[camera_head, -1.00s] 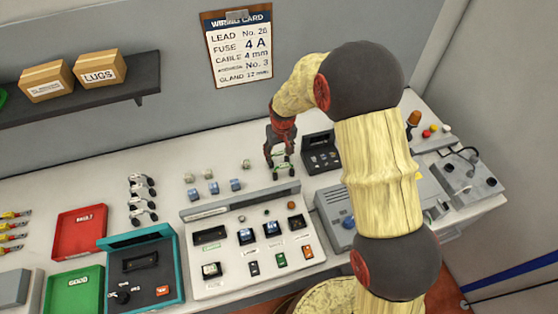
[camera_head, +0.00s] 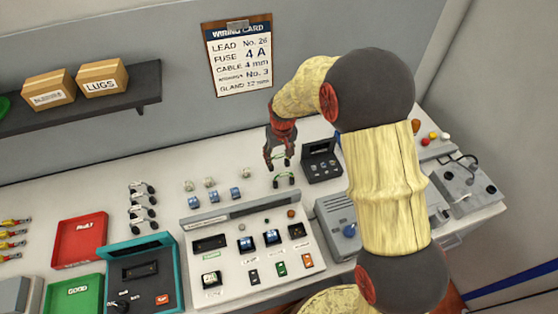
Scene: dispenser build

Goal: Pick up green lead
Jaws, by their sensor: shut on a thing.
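My gripper (camera_head: 279,163) hangs pointing down over the back of the bench, behind the sloped panel. It is shut on a small green lead (camera_head: 280,158), held a little above the bench top. A second green lead (camera_head: 284,177) with dark ends stands on the bench just below and in front of the gripper. The fingers partly hide the held lead, and its ends are hard to make out.
The sloped panel (camera_head: 226,264) with several modules stands in front of the gripper. A dark box (camera_head: 320,160) is close on the right. Several small blue and pale parts lie to the left. A wiring card (camera_head: 239,57) hangs on the wall.

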